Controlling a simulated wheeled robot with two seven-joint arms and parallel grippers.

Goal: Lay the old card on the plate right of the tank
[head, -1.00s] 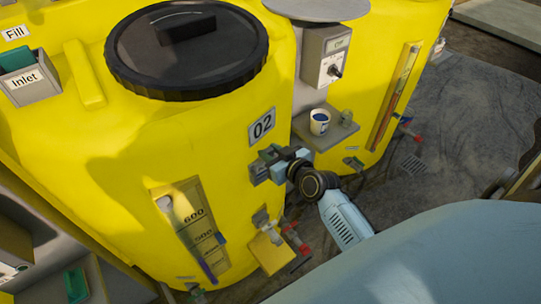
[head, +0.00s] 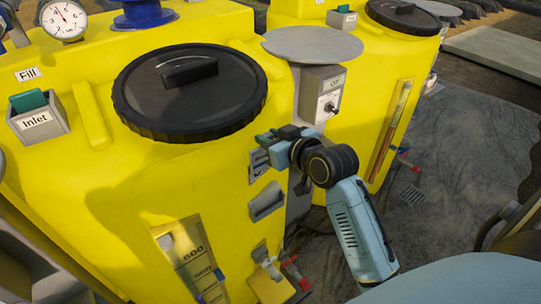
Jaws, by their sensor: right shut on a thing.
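My right gripper (head: 268,143) is shut in front of the yellow tank (head: 110,185), just over its 02 sign (head: 257,168), which it partly covers. It holds what I take to be the old card, almost wholly hidden by the fingers. A grey pocket (head: 267,203) on the tank below the gripper looks empty. A round grey plate (head: 312,44) is to the right of the tank's black lid, above and right of the gripper. My left gripper is not in view.
A grey switch box (head: 322,95) sits just under the plate, near my right wrist. The black lid (head: 190,90) lies left of the gripper. The Inlet pocket (head: 38,122) at far left holds a green card (head: 28,100). A second yellow tank (head: 385,70) stands behind.

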